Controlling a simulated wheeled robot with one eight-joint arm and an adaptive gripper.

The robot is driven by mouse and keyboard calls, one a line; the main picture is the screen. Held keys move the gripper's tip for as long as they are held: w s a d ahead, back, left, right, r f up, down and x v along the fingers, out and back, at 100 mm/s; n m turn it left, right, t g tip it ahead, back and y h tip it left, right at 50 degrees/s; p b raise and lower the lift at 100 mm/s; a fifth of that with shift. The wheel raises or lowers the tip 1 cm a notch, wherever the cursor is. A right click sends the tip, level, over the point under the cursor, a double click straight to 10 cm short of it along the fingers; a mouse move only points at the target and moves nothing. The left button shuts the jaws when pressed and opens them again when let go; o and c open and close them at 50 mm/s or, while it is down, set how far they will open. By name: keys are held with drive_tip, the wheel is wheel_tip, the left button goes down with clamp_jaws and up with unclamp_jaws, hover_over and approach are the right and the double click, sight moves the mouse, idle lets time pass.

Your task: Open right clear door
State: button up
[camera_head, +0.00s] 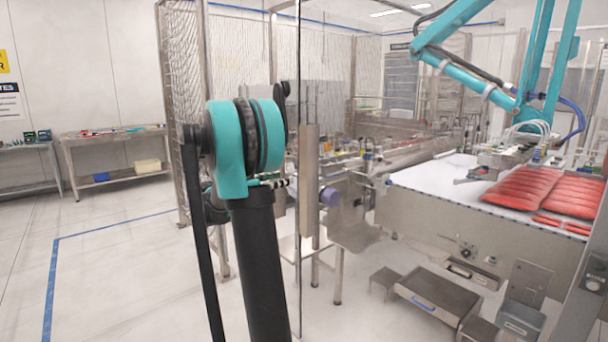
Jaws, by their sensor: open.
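The right clear door (299,265) is a see-through panel whose thin upright edge runs down the middle of the head view. The machine shows through it. An upright metal handle-like bar (309,165) sits along this edge. Whether the door stands shut or slightly ajar is hard to tell. My arm, black with teal joints, rises in front, just left of the bar, and covers part of the scene. My gripper cannot be made out; the arm may hide it.
Behind the clear panel are a white conveyor (430,182), red packs (520,186), a teal picker robot (470,68) and grey floor boxes (438,297). Mesh fencing (180,75) stands left of the panel. A side table (112,140) is farther left. The left floor is open.

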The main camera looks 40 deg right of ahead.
sight(303, 173)
drive_tip(key=d, duration=1.1)
drive_tip(key=shift+w, duration=0.4)
clamp_jaws()
